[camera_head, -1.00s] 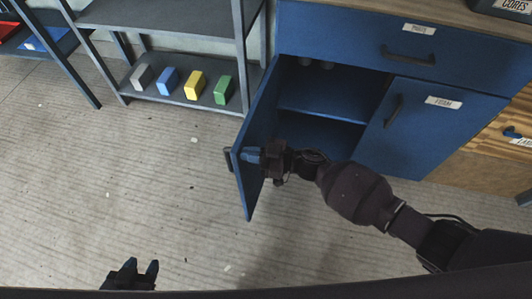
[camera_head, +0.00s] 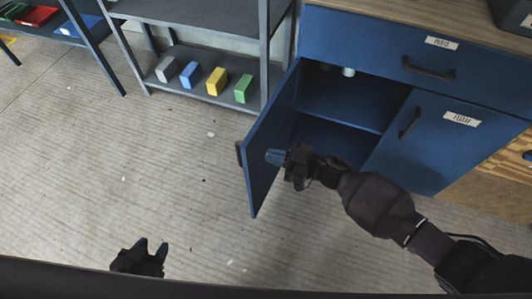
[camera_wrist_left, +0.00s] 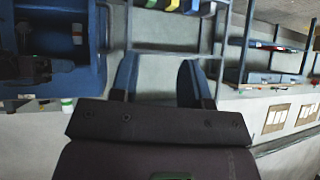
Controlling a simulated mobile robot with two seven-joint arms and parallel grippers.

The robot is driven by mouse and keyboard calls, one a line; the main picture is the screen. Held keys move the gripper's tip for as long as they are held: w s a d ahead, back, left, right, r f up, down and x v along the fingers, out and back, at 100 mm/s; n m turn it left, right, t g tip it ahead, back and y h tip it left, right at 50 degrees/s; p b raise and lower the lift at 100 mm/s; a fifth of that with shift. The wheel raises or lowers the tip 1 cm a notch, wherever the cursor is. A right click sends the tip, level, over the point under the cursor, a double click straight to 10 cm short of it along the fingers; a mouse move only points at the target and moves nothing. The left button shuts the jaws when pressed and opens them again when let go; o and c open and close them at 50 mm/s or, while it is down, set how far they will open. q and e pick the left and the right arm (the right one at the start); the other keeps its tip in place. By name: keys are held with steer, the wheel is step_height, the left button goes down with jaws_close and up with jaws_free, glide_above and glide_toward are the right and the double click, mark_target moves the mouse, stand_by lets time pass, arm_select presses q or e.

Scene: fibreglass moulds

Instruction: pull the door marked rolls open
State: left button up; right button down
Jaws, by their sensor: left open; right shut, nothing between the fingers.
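The blue cabinet door (camera_head: 262,165) stands swung wide open to the left of its compartment, with its inner face toward my right arm. Its dark handle (camera_head: 239,153) shows past the free edge on the outer side. The outer face and any label on it are hidden. My right gripper (camera_head: 276,157) is shut and empty, its fingertips at the door's inner face; I cannot tell if they touch. My left gripper (camera_head: 152,246) is open and empty, low over the floor, away from the door. Its fingers also show in the left wrist view (camera_wrist_left: 160,80).
A drawer (camera_head: 430,55) is above the compartment, and a shut door marked FOAM (camera_head: 445,135) is to its right. A grey shelf (camera_head: 215,98) with several coloured blocks stands behind the open door.

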arm_select(q)
steer(key=shift+r+p, duration=0.35)
steer(key=shift+p, duration=0.15)
arm_select(e)
steer(key=s+v, duration=0.1)
steer(key=v, duration=0.8)
steer(key=shift+s, duration=0.15)
